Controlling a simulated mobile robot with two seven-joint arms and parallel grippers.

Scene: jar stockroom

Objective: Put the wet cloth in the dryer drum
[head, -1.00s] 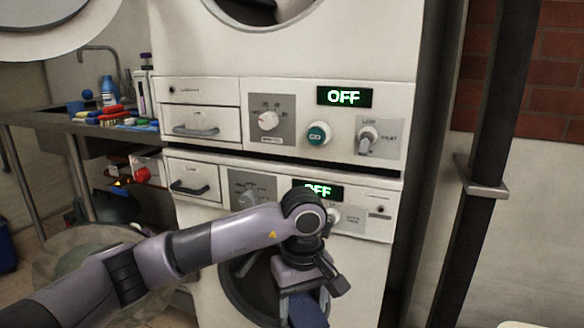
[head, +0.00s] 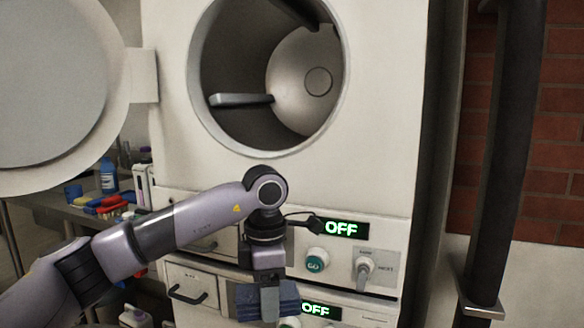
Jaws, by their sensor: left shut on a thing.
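The dryer drum (head: 298,95) is the round opening in the upper machine, empty inside apart from its paddles. Its round door (head: 50,85) is swung open to the left. My left gripper (head: 265,280) points down in front of the control panels, below the drum opening. It is shut on the blue cloth (head: 246,302), which hangs folded on both sides of the fingers. The cloth is clear of the drum. My right gripper is not in view.
The upper control panel (head: 385,238) has a lit OFF display, a green GO button (head: 315,260) and a knob. A lower machine sits beneath. A cluttered counter stands at left, and a dark vertical pipe (head: 500,150) at right.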

